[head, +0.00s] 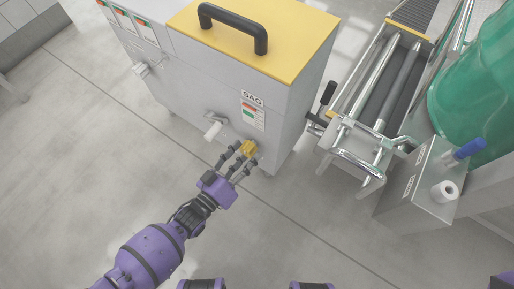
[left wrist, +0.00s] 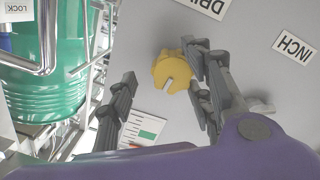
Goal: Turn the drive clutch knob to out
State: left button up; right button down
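The yellow drive clutch knob (head: 248,148) is on the lower front of a grey cabinet (head: 225,95). In the left wrist view the knob (left wrist: 171,70) shows a pale pointer mark, with cut-off "DRI…" and "INCH" labels near it. My left gripper (head: 238,157) reaches up to the knob from below. In the left wrist view its fingers (left wrist: 160,72) are spread, with the knob between their tips, close against the right-hand fingers and apart from the left one. I cannot tell whether they touch. My right gripper is not in view.
A white-handled crank (head: 213,130) sticks out left of the knob. A black lever (head: 327,94) and a roller conveyor (head: 385,85) stand to the right, with a green drum (head: 475,90) and a grey box (head: 415,190) beyond. The floor in front is clear.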

pick_arm(q)
jog(key=shift+a+r, duration=0.15)
jog(key=shift+a, duration=0.2)
jog(key=shift+s+r, duration=0.15)
jog(key=shift+r, duration=0.1)
jog(key=shift+s, duration=0.15)
jog(key=shift+d+f+p+v, duration=0.1)
jog(key=shift+p+v, duration=0.15)
jog(key=shift+v, duration=0.55)
jog(key=shift+d+f+p+v, duration=0.1)
jog(key=shift+p+v, duration=0.15)
jog(key=shift+v, duration=0.5)
send_near(249, 155)
jog(key=shift+s+r, duration=0.25)
jog(key=shift+s, duration=0.1)
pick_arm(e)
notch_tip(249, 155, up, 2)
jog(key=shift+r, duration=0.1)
